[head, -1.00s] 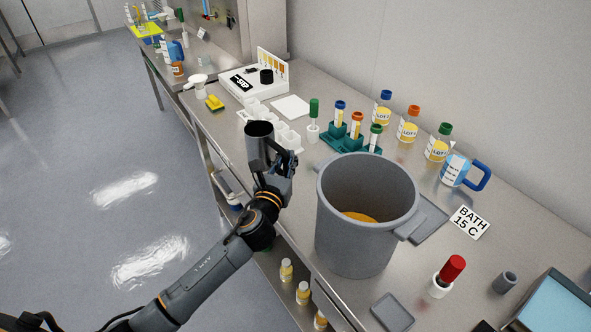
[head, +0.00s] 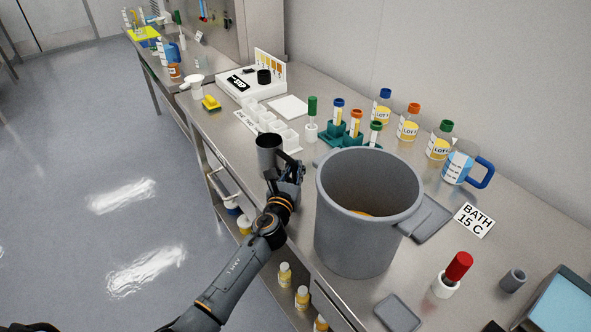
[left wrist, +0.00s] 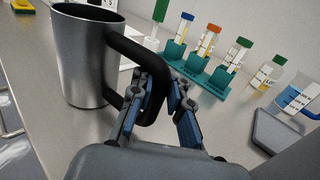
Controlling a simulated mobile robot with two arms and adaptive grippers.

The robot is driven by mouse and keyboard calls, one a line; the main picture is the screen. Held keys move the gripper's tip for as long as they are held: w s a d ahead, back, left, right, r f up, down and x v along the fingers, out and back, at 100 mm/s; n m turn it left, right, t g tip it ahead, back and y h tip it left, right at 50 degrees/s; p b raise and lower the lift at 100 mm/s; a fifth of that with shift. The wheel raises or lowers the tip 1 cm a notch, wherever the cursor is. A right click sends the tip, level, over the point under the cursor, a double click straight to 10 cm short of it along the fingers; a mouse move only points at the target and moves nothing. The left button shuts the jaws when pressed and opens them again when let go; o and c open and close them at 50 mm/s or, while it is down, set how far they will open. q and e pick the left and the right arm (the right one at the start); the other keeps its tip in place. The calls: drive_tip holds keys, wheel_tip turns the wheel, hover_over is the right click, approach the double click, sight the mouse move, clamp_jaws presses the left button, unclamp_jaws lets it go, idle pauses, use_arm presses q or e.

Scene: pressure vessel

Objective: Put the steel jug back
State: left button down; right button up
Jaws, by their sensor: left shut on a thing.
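The steel jug (head: 268,158) is a grey metal cup with a dark inside and a black handle. My left gripper (head: 296,170) is shut on its handle. In the left wrist view the jug (left wrist: 84,62) stands upright at the upper left, and my left gripper's fingers (left wrist: 162,95) close around the black handle. The jug is by the front edge of the bench, left of the big grey pot; whether its base touches the bench is hard to tell. My right gripper is not in view.
The big grey pot (head: 345,232) stands close to the right of my left gripper. White trays (head: 280,135) and a teal tube rack (head: 345,140) are behind. A blue-handled jug (head: 458,168) and a BATH 15 C sign (head: 474,220) are at the right.

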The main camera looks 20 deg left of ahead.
use_arm(q)
drive_tip(key=shift+f, duration=0.15)
drive_tip(key=c, duration=1.3)
unclamp_jaws()
drive_tip(key=s, duration=0.9)
drive_tip(key=s+d+b, duration=0.1)
drive_tip(key=s, duration=0.4)
drive_tip(key=shift+r, duration=0.25)
drive_tip(key=shift+w, duration=0.1)
